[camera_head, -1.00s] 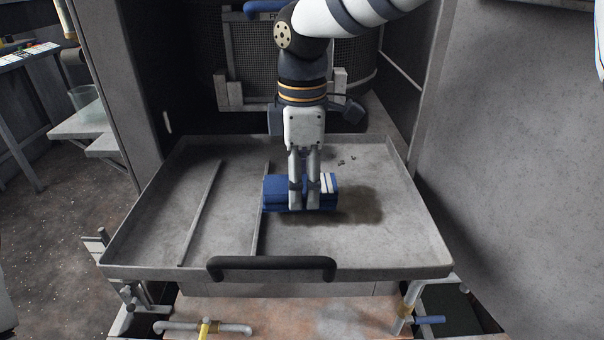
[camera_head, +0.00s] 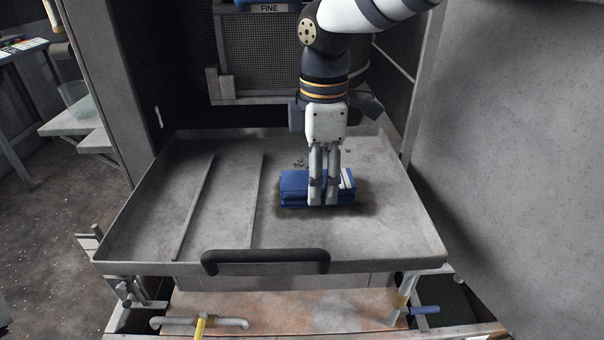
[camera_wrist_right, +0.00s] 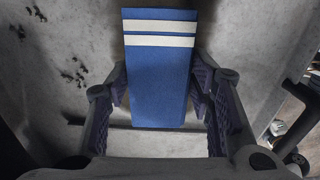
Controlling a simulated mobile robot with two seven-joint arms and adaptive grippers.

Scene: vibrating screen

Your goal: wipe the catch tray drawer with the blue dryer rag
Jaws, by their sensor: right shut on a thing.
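The catch tray drawer (camera_head: 225,225) is pulled out, a shallow grey metal tray with two thin ribs on its left side and a black front handle (camera_head: 265,261). My right gripper (camera_head: 324,198) points down into the tray, shut on the blue dryer rag (camera_head: 297,187). The rag is a folded blue block with white stripes, on or just over the tray floor right of the ribs. In the right wrist view the rag (camera_wrist_right: 157,80) sits between the fingers (camera_wrist_right: 160,95). A dark stain (camera_head: 367,205) shows around the rag. My left gripper is not in view.
Small dark crumbs (camera_head: 300,163) lie on the tray floor behind the rag; more show in the right wrist view (camera_wrist_right: 75,72). A mesh screen marked FINE (camera_head: 275,60) stands behind the tray. Pipes with a yellow-handled valve (camera_head: 201,326) are below the front edge. A grey wall (camera_head: 510,150) rises at right.

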